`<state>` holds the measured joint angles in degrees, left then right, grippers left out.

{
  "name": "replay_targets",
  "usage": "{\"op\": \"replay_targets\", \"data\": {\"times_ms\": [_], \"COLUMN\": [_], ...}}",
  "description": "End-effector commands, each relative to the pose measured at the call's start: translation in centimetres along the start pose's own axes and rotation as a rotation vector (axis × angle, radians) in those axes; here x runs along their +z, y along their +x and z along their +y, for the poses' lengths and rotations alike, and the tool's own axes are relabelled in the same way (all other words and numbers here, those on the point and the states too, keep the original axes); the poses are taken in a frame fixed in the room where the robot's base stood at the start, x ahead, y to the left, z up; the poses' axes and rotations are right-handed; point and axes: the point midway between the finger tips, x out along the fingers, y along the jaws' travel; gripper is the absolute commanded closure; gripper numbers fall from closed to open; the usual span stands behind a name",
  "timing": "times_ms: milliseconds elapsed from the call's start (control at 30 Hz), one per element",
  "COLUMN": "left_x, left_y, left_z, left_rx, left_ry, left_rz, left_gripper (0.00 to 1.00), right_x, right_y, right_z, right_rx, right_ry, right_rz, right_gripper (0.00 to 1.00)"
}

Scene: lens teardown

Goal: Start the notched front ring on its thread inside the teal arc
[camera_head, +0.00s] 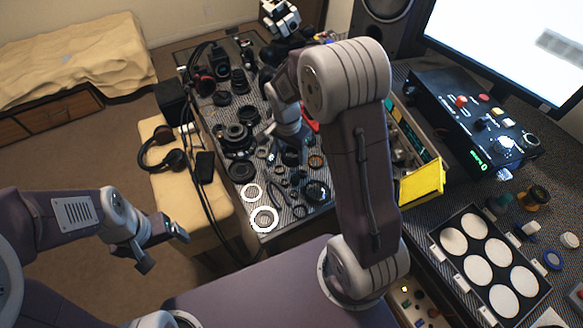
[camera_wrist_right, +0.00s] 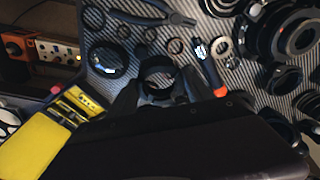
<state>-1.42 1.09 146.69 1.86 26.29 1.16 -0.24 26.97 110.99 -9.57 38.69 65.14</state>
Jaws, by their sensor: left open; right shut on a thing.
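My right gripper (camera_wrist_right: 158,88) is shut on a black ring (camera_wrist_right: 158,70), seen between its fingers in the right wrist view. I take this for the notched front ring; its notches cannot be made out. In the head view the right gripper (camera_head: 291,146) is over the middle of the patterned mat. A dark round lens part (camera_wrist_right: 109,59) with a small pale blue-white mark lies on the mat, left of the held ring and apart from it. I cannot make out a teal arc. My left gripper (camera_head: 164,250) is open and empty, left of the mat and away from the parts.
The patterned mat (camera_head: 292,222) holds many rings, lens parts and pliers (camera_wrist_right: 152,14). Two white rings (camera_head: 264,218) lie near its front corner. A yellow tray (camera_head: 422,183) and a tray of white discs (camera_head: 440,262) stand to the right. Headphones (camera_head: 165,150) lie on the bench at left.

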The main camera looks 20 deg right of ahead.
Motion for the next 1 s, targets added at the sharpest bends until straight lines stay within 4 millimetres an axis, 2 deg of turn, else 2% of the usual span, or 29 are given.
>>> {"op": "replay_targets", "data": {"times_ms": [33,133,233,300,433,533,667,1000], "left_x": [-0.2,-0.4,-0.7,-0.9,-1.1,-1.2,-1.3,-1.2], "left_y": [-1.7,-3.9,-6.5,-8.2,-10.7,-11.8,-12.4,-11.8], "left_z": [0.0,0.1,0.1,0.2,0.2,0.2,0.2,0.2], "left_rx": [0.000,0.000,0.000,0.000,0.000,0.000,0.000,0.000], "left_ry": [0.000,0.000,0.000,0.000,0.000,0.000,0.000,0.000], "left_rz": [0.000,0.001,0.001,0.001,0.001,0.001,0.000,0.000], "left_gripper": [0.16,0.16,0.16,0.16,0.16,0.16,0.16,0.16], "right_x": [-2.0,-6.0,-10.4,-13.1,-16.6,-17.3,-17.5,-17.6], "right_y": [-1.3,-2.4,-3.1,-3.2,-2.7,-1.8,-1.2,-0.5], "right_z": [-0.5,-0.8,-0.3,0.6,2.9,4.8,6.4,6.6], "right_rx": [0.016,0.053,0.083,0.097,0.108,0.115,0.114,0.112], "right_ry": [0.130,0.397,0.633,0.744,0.828,0.870,0.901,0.905], "right_rz": [0.000,-0.002,-0.002,-0.003,-0.004,-0.006,-0.004,-0.002], "right_gripper": [0.80,0.80,0.80,0.80,0.80,0.80,0.80,0.80]}}
